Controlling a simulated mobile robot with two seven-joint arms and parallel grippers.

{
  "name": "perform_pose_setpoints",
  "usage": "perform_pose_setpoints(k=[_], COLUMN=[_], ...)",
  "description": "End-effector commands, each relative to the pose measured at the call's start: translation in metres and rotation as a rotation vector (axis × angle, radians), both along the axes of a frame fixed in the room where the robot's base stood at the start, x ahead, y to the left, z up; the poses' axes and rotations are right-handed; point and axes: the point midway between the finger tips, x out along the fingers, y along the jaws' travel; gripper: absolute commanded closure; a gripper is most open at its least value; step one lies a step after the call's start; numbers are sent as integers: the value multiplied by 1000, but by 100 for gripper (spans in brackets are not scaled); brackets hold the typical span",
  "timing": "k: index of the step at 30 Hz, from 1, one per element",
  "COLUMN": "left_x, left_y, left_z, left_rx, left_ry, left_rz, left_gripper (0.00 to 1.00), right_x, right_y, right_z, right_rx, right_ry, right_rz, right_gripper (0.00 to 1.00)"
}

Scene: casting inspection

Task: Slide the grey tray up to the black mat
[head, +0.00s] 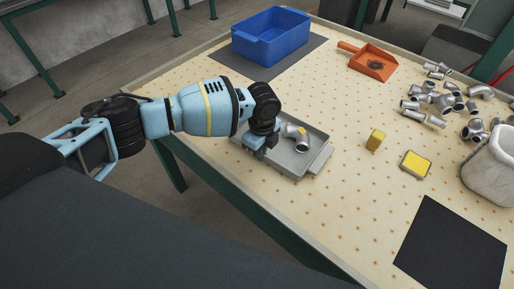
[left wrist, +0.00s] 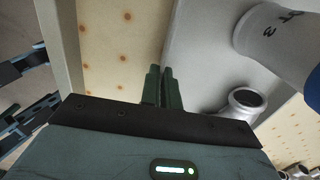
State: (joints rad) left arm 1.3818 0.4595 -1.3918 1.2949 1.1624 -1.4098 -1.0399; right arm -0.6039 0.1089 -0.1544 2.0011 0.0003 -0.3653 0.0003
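The grey tray (head: 312,139) sits on the perforated table near its left edge, with a grey pipe elbow in it. My left gripper (head: 262,153) is at the tray's left side. In the left wrist view its dark green fingers (left wrist: 161,88) are close together at the rim of the tray (left wrist: 195,70), and appear shut on the tray's wall. The pipe elbow (left wrist: 243,102) shows to their right. The black mat (head: 452,248) lies flat at the lower right, well apart from the tray. My right gripper is not in view.
A blue bin (head: 270,45) stands on a dark mat at the back. An orange dustpan (head: 373,63), a yellow block (head: 375,139), a yellow-topped pad (head: 415,164), several pipe fittings (head: 440,100) and a whitish container (head: 488,172) stand toward the right. Table between tray and black mat looks clear.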

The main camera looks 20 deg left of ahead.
Motion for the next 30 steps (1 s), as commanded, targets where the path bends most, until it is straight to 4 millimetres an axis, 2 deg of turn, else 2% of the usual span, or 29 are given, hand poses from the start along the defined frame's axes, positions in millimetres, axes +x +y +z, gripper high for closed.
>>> perform_pose_setpoints(k=[14, 30], left_x=[-2, -11], left_y=[-6, -31], left_z=[0, 1], left_rx=[-3, -3], left_ry=[1, 1], left_rz=[-2, -3], left_gripper=[100, 100], right_x=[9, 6], right_y=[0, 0], right_z=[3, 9], right_rx=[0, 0], right_ry=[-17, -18], right_rz=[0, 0], right_gripper=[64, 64])
